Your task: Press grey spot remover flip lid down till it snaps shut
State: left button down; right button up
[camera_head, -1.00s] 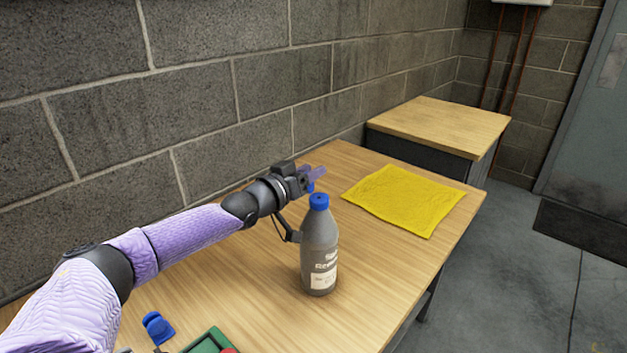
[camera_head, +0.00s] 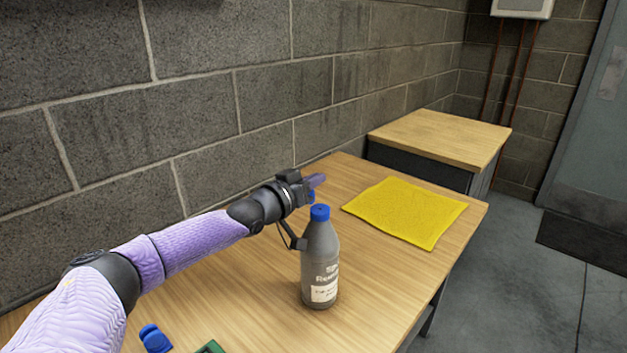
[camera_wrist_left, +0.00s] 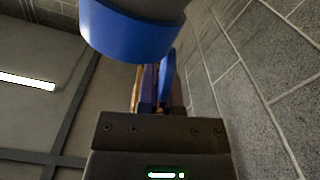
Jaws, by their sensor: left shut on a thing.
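The grey spot remover bottle (camera_head: 320,262) stands upright on the wooden table, with a blue cap (camera_head: 320,212) on top. A small blue piece, apparently the flip lid (camera_head: 311,196), shows just behind the cap. My left gripper (camera_head: 314,182) is just behind and above the cap. In the left wrist view, the cap (camera_wrist_left: 130,32) fills the top, and the narrow fingers (camera_wrist_left: 153,85) are close together with a blue strip between or beside them. They seem shut on the flip lid; the contact is partly hidden. My right gripper is not in view.
A yellow cloth (camera_head: 405,211) lies flat right of the bottle. A blue object (camera_head: 155,338) and the corner of a green item (camera_head: 211,347) are at the bottom left. The block wall (camera_head: 200,90) runs behind the table. The table around the bottle is mostly clear.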

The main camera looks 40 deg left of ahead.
pick_arm(q)
jog(key=m+p, duration=0.1)
jog(key=d+m+p, duration=0.1)
jog(key=m+p, duration=0.1)
jog(key=d+m+p, duration=0.1)
jog(key=m+p, duration=0.1)
jog(key=shift+s+r, duration=0.1)
jog(key=shift+r, duration=0.1)
jog(key=shift+d+f+m+p, duration=0.15)
jog(key=shift+d+m+p, duration=0.2)
jog(key=shift+m+p, duration=0.45)
jog(key=shift+m, duration=0.3)
jog(key=c, duration=0.8)
grip_release()
jog(key=shift+s, duration=0.1)
